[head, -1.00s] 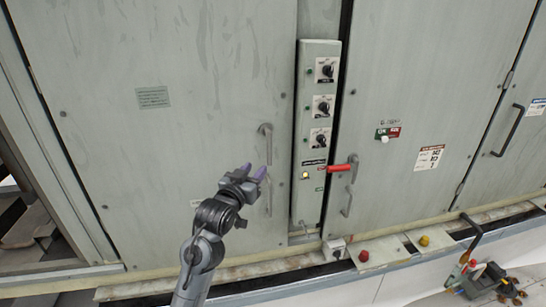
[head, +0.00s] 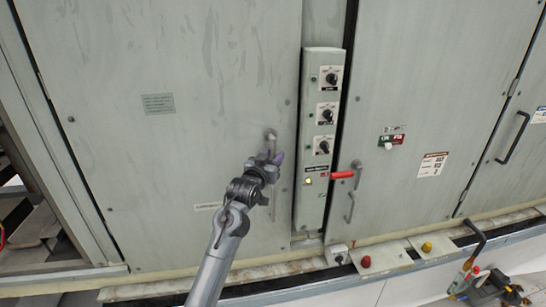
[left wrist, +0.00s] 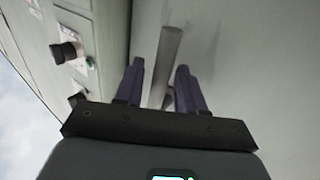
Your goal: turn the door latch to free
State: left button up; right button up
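The door latch (head: 270,134) is a grey handle near the right edge of the large left cabinet door (head: 190,60). A grey pull handle lies just below it, partly hidden by my gripper. My left gripper (head: 271,157) is at the latch in the head view, covering its lower part. In the left wrist view, my left gripper (left wrist: 160,82) has its two purple fingers apart, with the grey latch bar (left wrist: 167,62) showing between and beyond them. I see no clear finger contact on the bar. My right gripper is in neither view.
A control box (head: 321,130) with several black knobs stands right of the latch. A red lever (head: 342,175) sticks out near its lower right. The right door carries a similar latch (head: 357,168). A ledge with red and yellow buttons runs below; equipment (head: 485,288) stands lower right.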

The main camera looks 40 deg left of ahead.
pick_arm(q)
jog(key=shift+w, duration=0.1)
jog(key=shift+c, duration=0.3)
grip_shut()
